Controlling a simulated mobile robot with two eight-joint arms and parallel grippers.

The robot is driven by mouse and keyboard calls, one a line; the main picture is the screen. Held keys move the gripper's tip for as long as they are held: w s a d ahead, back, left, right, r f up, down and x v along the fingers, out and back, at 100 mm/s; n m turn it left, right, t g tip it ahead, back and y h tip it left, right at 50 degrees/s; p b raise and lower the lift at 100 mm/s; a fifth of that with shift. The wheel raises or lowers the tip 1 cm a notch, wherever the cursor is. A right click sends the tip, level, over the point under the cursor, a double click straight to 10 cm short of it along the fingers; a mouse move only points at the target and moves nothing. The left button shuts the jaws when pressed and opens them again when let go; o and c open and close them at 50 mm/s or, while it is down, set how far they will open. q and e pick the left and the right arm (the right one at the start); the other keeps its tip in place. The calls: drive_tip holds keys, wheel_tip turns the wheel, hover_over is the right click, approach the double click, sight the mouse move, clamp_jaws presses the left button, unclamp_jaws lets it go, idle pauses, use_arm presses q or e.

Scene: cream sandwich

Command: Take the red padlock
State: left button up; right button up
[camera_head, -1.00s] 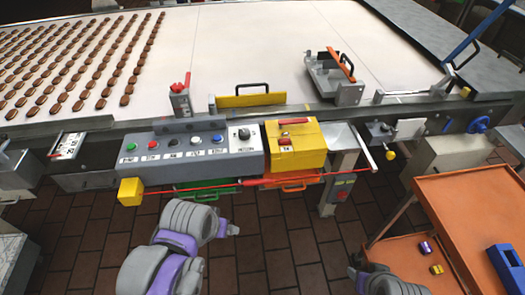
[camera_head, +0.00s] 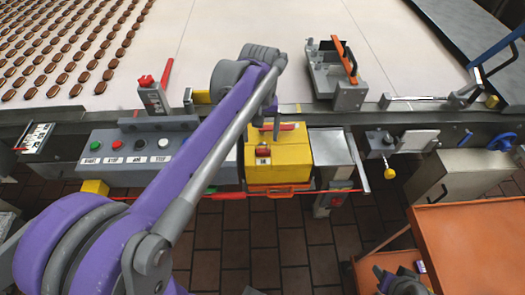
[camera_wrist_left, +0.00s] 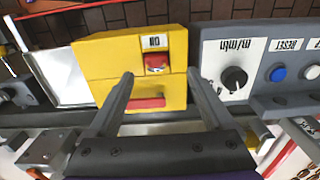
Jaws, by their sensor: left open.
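My left gripper (camera_head: 270,130) is open and empty over the yellow box on the conveyor's front edge. In the left wrist view its two fingers (camera_wrist_left: 160,76) stand apart above the yellow box (camera_wrist_left: 105,62). A small red piece (camera_wrist_left: 157,63) sits below the box's label, framed between the fingertips. A red bar (camera_wrist_left: 146,103) lies on the box between the fingers, nearer the palm. Another red piece (camera_head: 146,80) tops a grey post at the left. I cannot tell for sure which red piece is the padlock. My right gripper is not seen, only part of its arm.
A grey control panel (camera_head: 105,172) with buttons adjoins the yellow box. A grey fixture with an orange handle (camera_head: 345,55) stands on the belt (camera_head: 230,25). An orange trolley (camera_head: 470,240) is at the lower right. Rows of brown cookies (camera_head: 80,50) lie at the left.

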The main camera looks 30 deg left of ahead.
sight(263, 143)
use_arm(q)
drive_tip(key=f, duration=0.4)
drive_tip(key=shift+w+d+f, duration=0.2)
drive_tip(key=shift+w, duration=0.1)
drive_tip(key=shift+f, duration=0.55)
clamp_jaws()
